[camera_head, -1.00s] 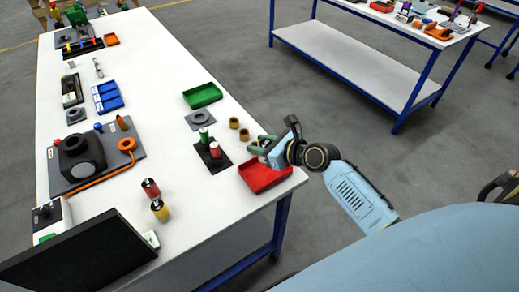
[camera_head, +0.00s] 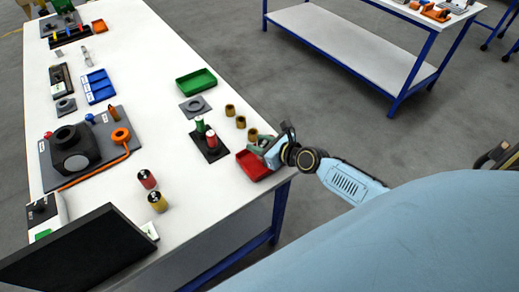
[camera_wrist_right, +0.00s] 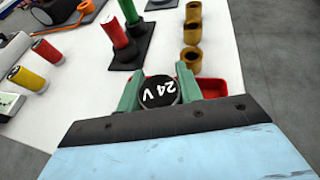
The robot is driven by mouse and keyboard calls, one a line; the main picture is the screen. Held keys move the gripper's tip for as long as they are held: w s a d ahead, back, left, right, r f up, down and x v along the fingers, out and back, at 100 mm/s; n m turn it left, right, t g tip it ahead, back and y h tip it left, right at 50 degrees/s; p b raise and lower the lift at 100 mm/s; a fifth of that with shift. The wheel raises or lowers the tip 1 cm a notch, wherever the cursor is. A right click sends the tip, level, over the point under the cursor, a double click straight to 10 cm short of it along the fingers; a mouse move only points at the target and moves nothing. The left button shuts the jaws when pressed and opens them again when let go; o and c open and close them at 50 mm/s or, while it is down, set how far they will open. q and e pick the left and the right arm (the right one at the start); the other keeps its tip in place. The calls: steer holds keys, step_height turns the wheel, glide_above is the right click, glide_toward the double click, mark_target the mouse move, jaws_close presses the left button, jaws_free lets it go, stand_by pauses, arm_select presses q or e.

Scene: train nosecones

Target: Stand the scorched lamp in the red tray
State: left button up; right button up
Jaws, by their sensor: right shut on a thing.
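My right gripper (camera_head: 261,145) is shut on a dark, round-topped lamp marked "24 V", seen end-on between the green fingers in the wrist view (camera_wrist_right: 158,92). The lamp's sides and lower end are hidden. The red tray (camera_head: 250,168) sits at the table's near right corner. The gripper overlaps the tray's back right part in the head view. The tray's red wall also shows behind and right of the fingers in the wrist view (camera_wrist_right: 213,86). I cannot tell whether the lamp touches the tray floor. My left gripper is not in view.
A black stand (camera_head: 210,148) with green and red lamps is left of the tray. Several brown cups (camera_head: 240,122) line up behind the gripper. A green tray (camera_head: 196,80) is farther back.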

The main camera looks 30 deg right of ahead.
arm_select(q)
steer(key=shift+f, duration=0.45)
arm_select(e)
steer(key=shift+f, duration=0.65)
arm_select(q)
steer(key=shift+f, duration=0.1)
arm_select(e)
steer(key=shift+f, duration=0.1)
steer(key=o, duration=1)
steer(key=shift+f, duration=0.1)
steer(key=shift+s+d+r, duration=0.1)
steer(key=shift+s+r, duration=0.1)
steer(key=shift+r, duration=0.1)
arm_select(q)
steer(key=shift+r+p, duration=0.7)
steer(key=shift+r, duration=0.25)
arm_select(e)
steer(key=v, duration=1.1)
steer(key=shift+s+d+r, duration=0.1)
steer(key=shift+s, duration=0.1)
